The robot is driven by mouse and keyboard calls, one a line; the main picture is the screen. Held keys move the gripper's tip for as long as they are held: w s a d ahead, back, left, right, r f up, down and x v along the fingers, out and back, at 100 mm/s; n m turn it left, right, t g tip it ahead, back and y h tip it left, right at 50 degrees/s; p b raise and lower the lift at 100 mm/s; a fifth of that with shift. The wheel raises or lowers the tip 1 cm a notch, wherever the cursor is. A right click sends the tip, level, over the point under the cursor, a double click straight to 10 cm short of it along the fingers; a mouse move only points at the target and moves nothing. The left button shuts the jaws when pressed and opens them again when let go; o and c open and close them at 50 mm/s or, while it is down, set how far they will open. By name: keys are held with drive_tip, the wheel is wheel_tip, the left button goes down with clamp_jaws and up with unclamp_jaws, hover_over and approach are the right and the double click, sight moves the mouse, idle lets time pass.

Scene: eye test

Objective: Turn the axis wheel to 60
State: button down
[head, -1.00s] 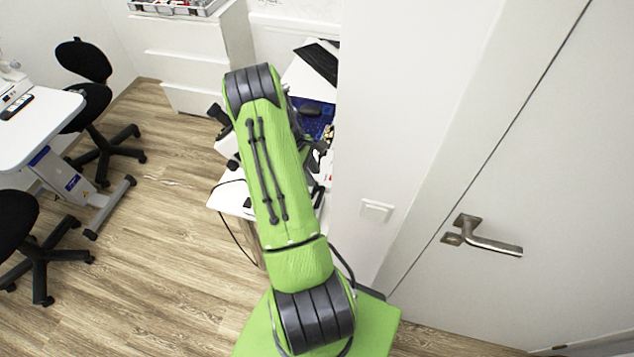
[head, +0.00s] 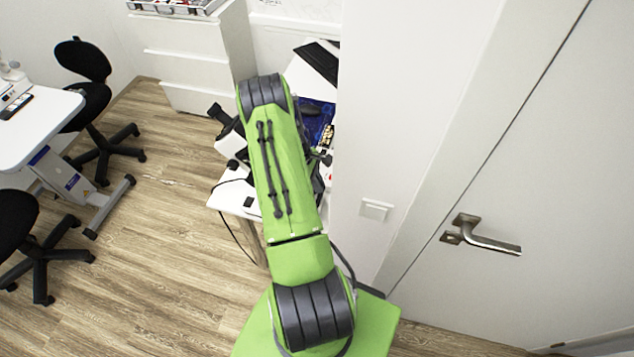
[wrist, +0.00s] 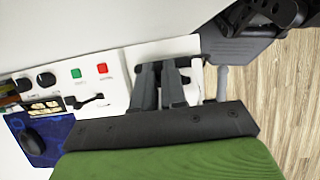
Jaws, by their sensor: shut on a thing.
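My gripper (wrist: 163,82) shows in the wrist view with both dark fingers down at the right part of a white control panel (wrist: 118,82). The fingers are shut on a small dark part there, which I take to be the axis wheel; the fingers mostly hide it. No number or scale on it can be read. In the head view my green arm hides the gripper and the wheel, and the white table (head: 232,200) with the device shows only around the arm.
The panel carries a green button (wrist: 76,73), a red button (wrist: 103,69), black knobs (wrist: 46,80) and a black lever (wrist: 92,100). A dark mouse (wrist: 33,139) lies on a blue mat (wrist: 58,127).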

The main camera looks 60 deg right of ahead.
drive_tip(key=m+b, duration=0.1)
drive_tip(key=a+m+h+b, duration=0.1)
drive_tip(key=b, duration=0.1)
drive_tip(key=shift+a+f, duration=0.2)
drive_tip(key=shift+f, duration=0.15)
drive_tip(key=shift+a+r+m+h+b, duration=0.15)
drive_tip(key=shift+a+m+h+b, duration=0.15)
drive_tip(key=shift+a+m+b, duration=0.3)
drive_tip(key=c, duration=1.2)
unclamp_jaws()
drive_tip(key=shift+d+r+p, duration=0.1)
drive_tip(key=shift+p, duration=0.25)
